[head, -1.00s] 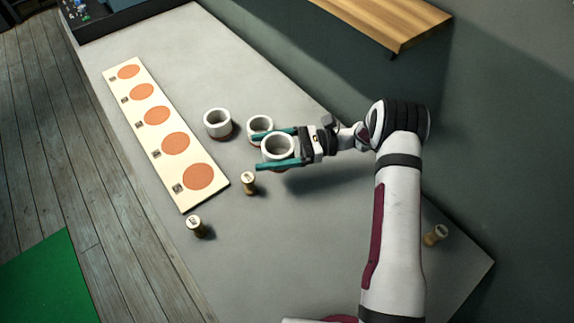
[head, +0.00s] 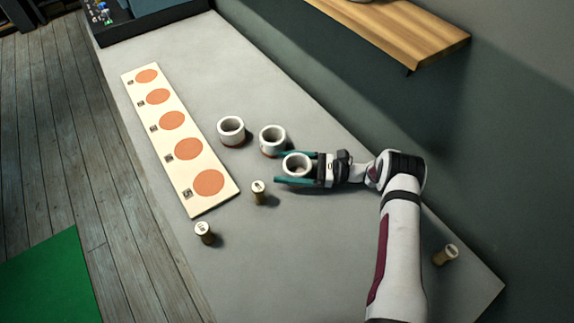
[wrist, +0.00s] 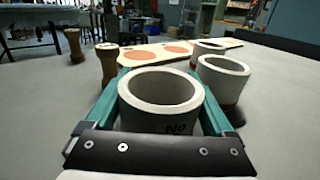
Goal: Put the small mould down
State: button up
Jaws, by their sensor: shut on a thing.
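The small mould (head: 297,166) is a white, thick-walled open cylinder, held upright between the teal fingers of my gripper (head: 294,168). In the wrist view the mould (wrist: 160,93) fills the space between both fingers, with dark lettering on its near side. My gripper is shut on it, low over the grey table, to the right of the other moulds. Its underside is hidden, so I cannot tell whether it touches the table.
Two similar white moulds (head: 231,130) (head: 272,140) stand close by, the nearer just beyond my upper finger. A pale board (head: 206,207) with several orange discs lies left. Wooden stamps (head: 259,193) (head: 205,233) (head: 445,255) stand around. A wooden shelf (head: 395,30) overhangs at upper right.

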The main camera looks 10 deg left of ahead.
jog(key=o, duration=1.3)
jog(key=shift+o, duration=0.2)
jog(key=shift+r, duration=0.1)
jog(key=d, duration=0.7)
jog(key=shift+w+d, duration=0.25)
jog(key=shift+w, duration=0.05)
